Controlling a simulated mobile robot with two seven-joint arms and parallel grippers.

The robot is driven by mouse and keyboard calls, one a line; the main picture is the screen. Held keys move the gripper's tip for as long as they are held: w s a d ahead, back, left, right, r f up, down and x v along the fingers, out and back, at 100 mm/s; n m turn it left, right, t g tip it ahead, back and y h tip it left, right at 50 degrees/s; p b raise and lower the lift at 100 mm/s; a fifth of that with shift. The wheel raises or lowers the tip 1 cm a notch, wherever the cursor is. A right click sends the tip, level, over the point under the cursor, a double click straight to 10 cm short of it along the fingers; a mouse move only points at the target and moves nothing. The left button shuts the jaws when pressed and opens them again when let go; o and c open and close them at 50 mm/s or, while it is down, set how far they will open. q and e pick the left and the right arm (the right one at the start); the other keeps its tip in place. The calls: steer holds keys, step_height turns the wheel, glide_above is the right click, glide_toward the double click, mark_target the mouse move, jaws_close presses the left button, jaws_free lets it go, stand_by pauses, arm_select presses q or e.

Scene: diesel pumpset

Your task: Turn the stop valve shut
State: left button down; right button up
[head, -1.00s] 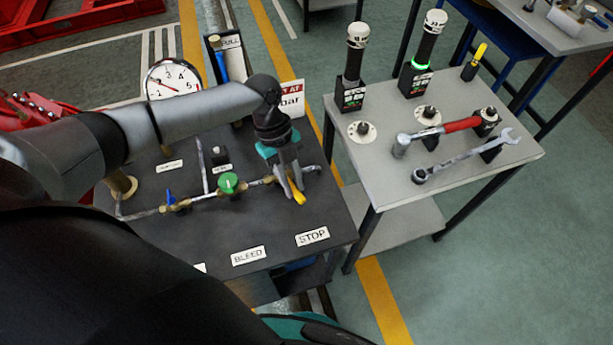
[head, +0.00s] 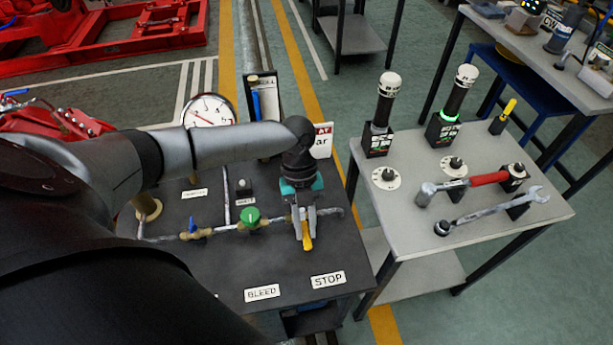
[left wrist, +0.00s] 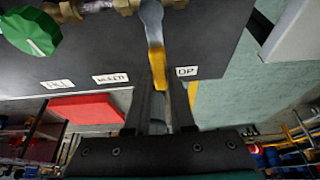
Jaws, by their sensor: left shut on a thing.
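The stop valve sits at the right end of the brass-fitted pipe (head: 335,213) on the dark panel, behind the STOP label (head: 328,280). Its lever has a yellow grip (head: 308,242). In the left wrist view the grey lever with its yellow grip (left wrist: 159,68) points away from the pipe, roughly crosswise to it. My left gripper (head: 305,228) comes down from above and is shut on the lever. The fingers hide part of the lever and the valve body in the head view. My right gripper is not in view.
A green round knob (head: 250,217) and a blue-handled valve (head: 193,227) sit left along the same pipe. A pressure gauge (head: 209,110) stands behind.

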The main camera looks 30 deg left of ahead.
arm_select(q)
steer(key=c, duration=0.8)
jaws_free()
steer(key=shift+o, duration=0.2)
steer(key=shift+r, duration=0.1)
steer(key=p+v, duration=0.1)
steer(key=v, duration=1.4)
